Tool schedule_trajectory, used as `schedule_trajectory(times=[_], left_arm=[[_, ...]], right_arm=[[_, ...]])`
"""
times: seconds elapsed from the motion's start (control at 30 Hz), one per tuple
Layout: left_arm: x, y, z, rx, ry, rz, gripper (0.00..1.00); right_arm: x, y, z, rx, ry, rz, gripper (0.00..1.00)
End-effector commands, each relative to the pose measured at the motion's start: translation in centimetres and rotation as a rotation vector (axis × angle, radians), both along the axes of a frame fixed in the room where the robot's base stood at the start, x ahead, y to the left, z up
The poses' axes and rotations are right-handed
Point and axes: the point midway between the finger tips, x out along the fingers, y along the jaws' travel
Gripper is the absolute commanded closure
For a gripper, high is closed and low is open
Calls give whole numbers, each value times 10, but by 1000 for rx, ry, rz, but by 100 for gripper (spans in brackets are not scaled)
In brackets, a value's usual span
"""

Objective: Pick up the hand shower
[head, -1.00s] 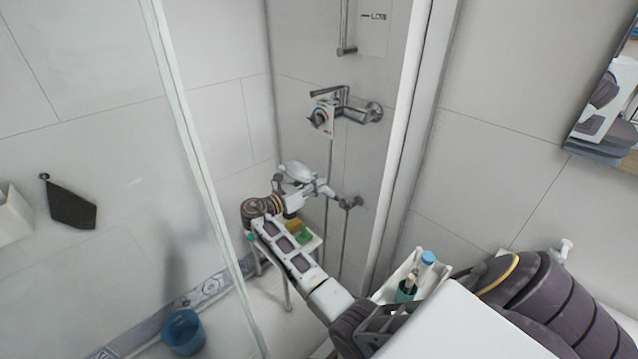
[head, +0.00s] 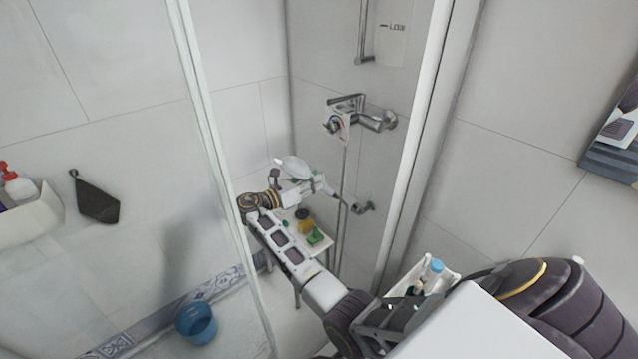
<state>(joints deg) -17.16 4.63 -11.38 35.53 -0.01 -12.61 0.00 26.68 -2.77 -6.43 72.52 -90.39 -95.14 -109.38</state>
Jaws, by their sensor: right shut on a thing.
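The hand shower (head: 293,166) has a pale oval head and shows at the middle of the head view, inside the shower corner. My right gripper (head: 322,185) is shut on it, at the end of my outstretched arm. The shower's head sticks up to the left of the gripper; part of its handle is hidden by the fingers. A hose (head: 342,225) hangs close beside the fingertips. The wall bracket (head: 363,208) is just right of the gripper and apart from it. My left gripper is not in view.
A chrome mixer tap (head: 375,121) is on the wall above the gripper. A stool (head: 291,237) with yellow and green items stands below the arm. A glass panel (head: 218,170) is on the left, with a blue bucket (head: 197,323) behind it. A white caddy with bottles is near my arm.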

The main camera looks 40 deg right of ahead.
Motion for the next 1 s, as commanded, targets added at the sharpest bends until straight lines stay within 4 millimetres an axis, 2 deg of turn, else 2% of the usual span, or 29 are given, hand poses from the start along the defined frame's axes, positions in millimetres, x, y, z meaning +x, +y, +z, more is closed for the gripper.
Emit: schedule_trajectory(times=[0.77, 1.0], left_arm=[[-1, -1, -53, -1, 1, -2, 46], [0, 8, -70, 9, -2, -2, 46]], right_arm=[[67, 41, -2, -1, -3, 0, 99], [82, 51, -1, -2, -3, 0, 99]])
